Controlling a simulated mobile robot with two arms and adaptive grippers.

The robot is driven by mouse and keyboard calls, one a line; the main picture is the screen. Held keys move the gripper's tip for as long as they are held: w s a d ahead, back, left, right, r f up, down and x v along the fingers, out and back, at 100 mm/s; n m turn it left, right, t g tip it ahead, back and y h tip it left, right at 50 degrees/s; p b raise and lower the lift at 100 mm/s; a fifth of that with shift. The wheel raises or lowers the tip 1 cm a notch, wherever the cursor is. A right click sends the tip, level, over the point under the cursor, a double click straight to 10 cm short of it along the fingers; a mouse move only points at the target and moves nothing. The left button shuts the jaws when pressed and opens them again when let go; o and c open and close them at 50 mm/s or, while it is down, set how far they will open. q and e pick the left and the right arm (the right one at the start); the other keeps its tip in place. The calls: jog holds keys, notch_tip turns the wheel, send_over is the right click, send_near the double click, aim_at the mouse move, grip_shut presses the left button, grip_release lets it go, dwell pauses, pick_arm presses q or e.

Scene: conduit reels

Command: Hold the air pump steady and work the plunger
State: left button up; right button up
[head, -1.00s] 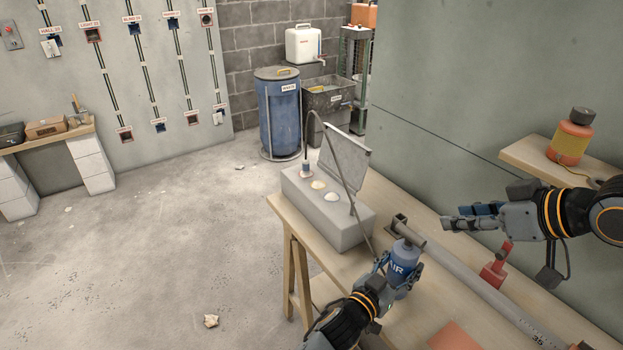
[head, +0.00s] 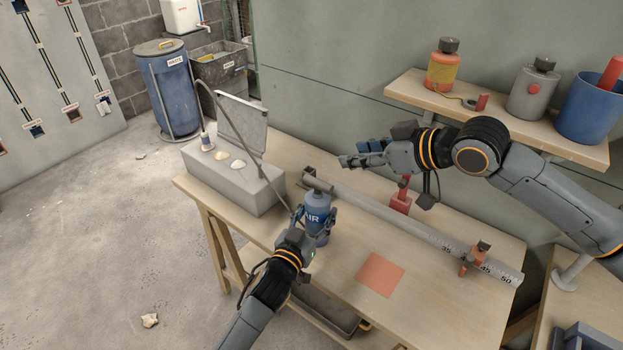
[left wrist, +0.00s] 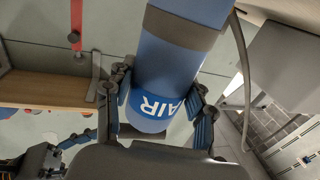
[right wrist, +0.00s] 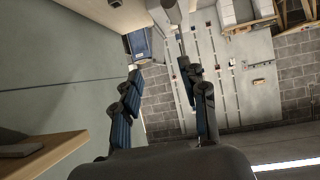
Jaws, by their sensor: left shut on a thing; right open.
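The air pump (head: 317,214) is a blue cylinder marked AIR with a grey-brown top, standing upright on the workbench (head: 340,285). My left gripper (head: 316,226) is shut around the pump's body. In the left wrist view the blue body (left wrist: 165,85) lies between the two fingers (left wrist: 160,112). A thin hose runs from near the pump up and over to the grey box. The plunger handle (head: 319,186) appears as the dark cap on top. My right gripper (head: 362,160) is open and empty, behind and above the pump; its fingers also show apart in the right wrist view (right wrist: 165,100).
A grey box (head: 235,182) with a raised lid stands left of the pump. An orange square (head: 381,274) lies on the bench. A wall shelf (head: 500,120) holds bottles and a blue bucket.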

notch_tip(320, 180, down, 5)
jog(key=w+d+t+y, duration=0.2)
jog(key=n+y, duration=0.4)
send_near(322, 182)
jog(key=shift+m, duration=0.3)
jog(key=x, duration=0.6)
jog(key=f+x, duration=0.1)
jog(key=x, duration=0.3)
grip_shut()
